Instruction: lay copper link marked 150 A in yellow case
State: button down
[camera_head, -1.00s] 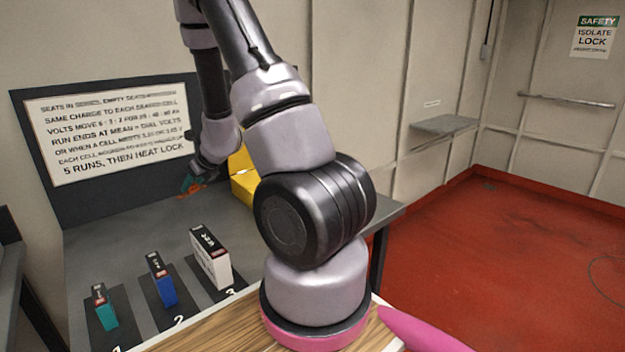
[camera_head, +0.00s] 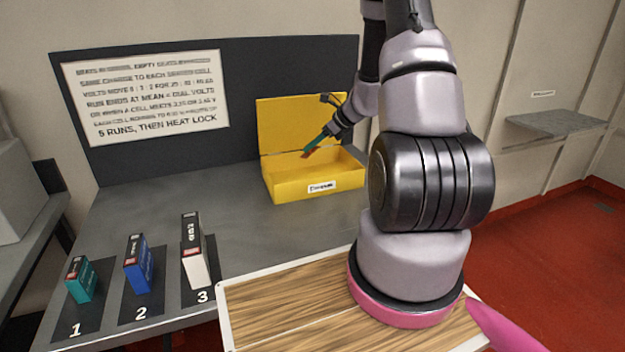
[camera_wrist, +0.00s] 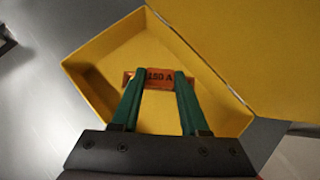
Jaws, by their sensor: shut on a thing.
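The copper link (camera_wrist: 158,78) is an orange-brown piece marked 150 A, held between the green fingers of my gripper (camera_wrist: 156,82) in the wrist view. My gripper (camera_head: 312,147) is shut on it, and the link (camera_head: 306,154) also shows in the head view. The yellow case (camera_head: 320,187) stands on the grey bench with its lid open and raised at the back. The link is over the case's open inside. I cannot tell whether it touches the floor of the case. The case (camera_wrist: 105,72) fills most of the wrist view, and its label is too small to read.
Three cells, teal (camera_head: 82,280), blue (camera_head: 139,264) and white (camera_head: 193,252), stand on dark mats numbered 1 to 3 at the bench's front left. A dark board with a white sign (camera_head: 146,98) stands behind. The grey bench (camera_head: 170,205) is clear between cells and case.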

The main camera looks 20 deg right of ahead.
notch_tip(320, 180, down, 10)
jog(key=shift+r, duration=0.1)
dwell(0.4)
jog(key=shift+c, duration=2.1)
grip_release()
